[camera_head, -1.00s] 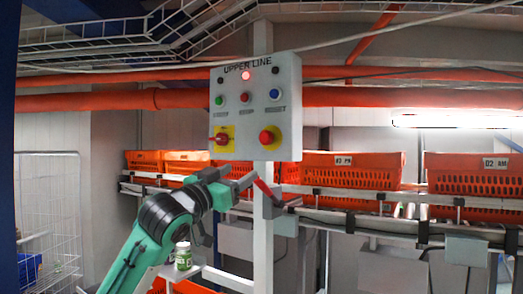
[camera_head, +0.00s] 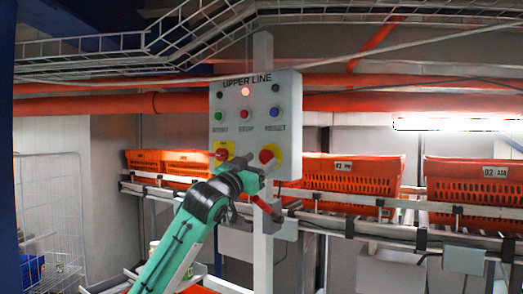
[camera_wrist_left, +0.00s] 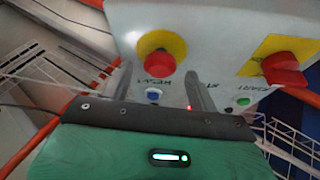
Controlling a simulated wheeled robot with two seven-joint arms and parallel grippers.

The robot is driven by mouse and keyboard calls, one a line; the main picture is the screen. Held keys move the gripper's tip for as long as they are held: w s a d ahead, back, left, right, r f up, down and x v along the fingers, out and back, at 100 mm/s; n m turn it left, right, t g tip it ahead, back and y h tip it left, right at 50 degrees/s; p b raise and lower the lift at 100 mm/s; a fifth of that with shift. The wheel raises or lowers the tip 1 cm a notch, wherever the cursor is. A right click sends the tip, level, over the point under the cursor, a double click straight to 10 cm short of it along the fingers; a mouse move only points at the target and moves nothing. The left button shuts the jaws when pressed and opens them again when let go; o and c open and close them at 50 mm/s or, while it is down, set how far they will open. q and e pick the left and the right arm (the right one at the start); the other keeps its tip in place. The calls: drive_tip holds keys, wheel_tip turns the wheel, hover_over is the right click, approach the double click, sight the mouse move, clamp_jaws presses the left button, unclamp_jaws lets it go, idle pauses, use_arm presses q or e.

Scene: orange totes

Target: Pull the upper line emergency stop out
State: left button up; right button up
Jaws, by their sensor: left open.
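The upper line panel (camera_head: 285,85) is a white box on a post, with lamps and push buttons. The emergency stop (camera_head: 267,155) is a red mushroom button on a round yellow plate at its lower right; it also shows in the left wrist view (camera_wrist_left: 157,63). My left gripper (camera_head: 258,168) is open just in front of the panel's lower edge, partly covering the stop's surroundings. In the left wrist view my left gripper (camera_wrist_left: 159,68) has its fingers either side of the red button, with no clear contact. My right gripper is not in view.
A red knob on a yellow square (camera_wrist_left: 283,68) is beside the stop, at the panel's lower left in the head view. A red lamp (camera_head: 245,91) is lit at the panel top. Orange totes (camera_head: 465,184) stand on the conveyor behind. A red lever sits on the post below.

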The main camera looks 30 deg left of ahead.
use_arm(q)
drive_tip(key=shift+p+x, duration=0.3)
drive_tip(key=shift+x, duration=0.55)
clamp_jaws()
drive_tip(key=shift+s+f+b, duration=0.15)
drive_tip(key=shift+s+b, duration=0.35)
drive_tip(key=shift+c, duration=0.9)
unclamp_jaws()
drive_tip(key=shift+o, duration=0.9)
drive_tip(key=shift+s, duration=0.3)
